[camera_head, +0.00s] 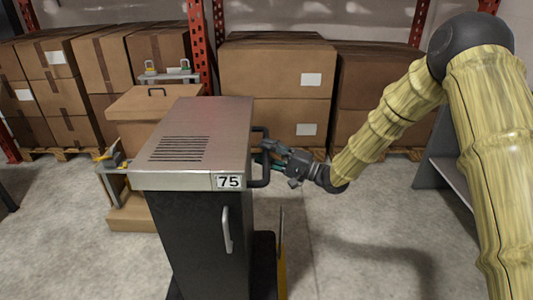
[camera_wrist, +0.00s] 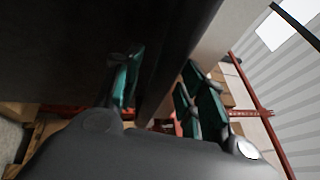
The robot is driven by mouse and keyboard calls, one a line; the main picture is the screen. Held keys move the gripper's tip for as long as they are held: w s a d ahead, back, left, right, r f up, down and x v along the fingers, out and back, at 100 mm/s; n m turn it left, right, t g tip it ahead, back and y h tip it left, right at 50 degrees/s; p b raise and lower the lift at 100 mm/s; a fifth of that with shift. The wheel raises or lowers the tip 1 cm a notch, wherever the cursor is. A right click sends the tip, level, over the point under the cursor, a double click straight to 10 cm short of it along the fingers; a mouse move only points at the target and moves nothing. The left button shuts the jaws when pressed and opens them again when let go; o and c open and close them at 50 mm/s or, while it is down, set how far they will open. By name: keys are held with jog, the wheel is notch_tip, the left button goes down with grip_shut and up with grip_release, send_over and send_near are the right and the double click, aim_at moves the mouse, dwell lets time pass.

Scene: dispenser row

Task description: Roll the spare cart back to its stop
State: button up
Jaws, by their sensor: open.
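The cart (camera_head: 190,185) is a dark cabinet with a brushed metal top, a slotted vent and a "75" label. It stands upright in the middle of the head view. A dark bar handle (camera_head: 265,180) sticks out from its right side. My gripper (camera_head: 270,155) is at this handle, coming from the right. In the wrist view, my gripper's teal fingers (camera_wrist: 163,92) are apart, with the dark handle bar (camera_wrist: 180,65) between them. Whether they touch it I cannot tell. I cannot make out the stop for certain.
A thin yellow upright piece (camera_head: 282,265) stands at the cart's lower right. Boxes on pallets (camera_head: 277,85) line the back between red rack posts. A brown box (camera_head: 150,115) with grey fittings is behind the cart's left. A grey shelf unit (camera_head: 440,170) is at right. Floor between is clear.

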grip_shut()
